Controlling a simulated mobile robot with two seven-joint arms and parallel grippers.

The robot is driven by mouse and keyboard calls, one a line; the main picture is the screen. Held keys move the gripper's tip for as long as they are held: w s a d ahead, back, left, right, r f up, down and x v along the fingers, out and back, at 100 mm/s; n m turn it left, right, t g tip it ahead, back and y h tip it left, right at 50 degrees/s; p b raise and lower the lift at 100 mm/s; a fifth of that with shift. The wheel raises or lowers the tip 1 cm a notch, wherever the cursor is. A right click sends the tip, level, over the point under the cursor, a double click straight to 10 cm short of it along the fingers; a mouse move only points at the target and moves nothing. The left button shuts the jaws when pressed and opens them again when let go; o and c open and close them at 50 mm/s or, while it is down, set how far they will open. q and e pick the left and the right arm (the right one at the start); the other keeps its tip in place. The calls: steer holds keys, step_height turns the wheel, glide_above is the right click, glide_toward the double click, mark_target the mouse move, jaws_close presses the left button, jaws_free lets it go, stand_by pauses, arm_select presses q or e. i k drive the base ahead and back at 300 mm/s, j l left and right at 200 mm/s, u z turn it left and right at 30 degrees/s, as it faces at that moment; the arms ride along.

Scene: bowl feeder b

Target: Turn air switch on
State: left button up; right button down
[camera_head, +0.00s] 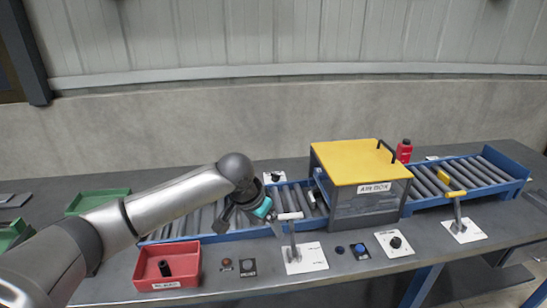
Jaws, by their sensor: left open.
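The air box (368,205), grey with a yellow lid, stands over the conveyor. No label marking an air switch is readable. On the front of the table are a lever on a white plate (307,262), a black knob on a white plate (395,243), and a second lever (458,212) farther right. My left gripper (264,212), with a teal part near its tip, is open above the conveyor's front edge. It is just left of the first lever's light handle (290,216); contact cannot be told. My right gripper is not in view.
A roller conveyor with blue rails (489,191) runs across the table. A red bin (190,266) holds a black piece at front left. Small buttons, including a blue one (339,249), line the front. A red bottle (404,151) stands behind. Green trays (98,199) are left.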

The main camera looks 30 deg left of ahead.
mark_target(275, 177)
steer(key=i+j, duration=0.95)
steer(key=i, duration=0.15)
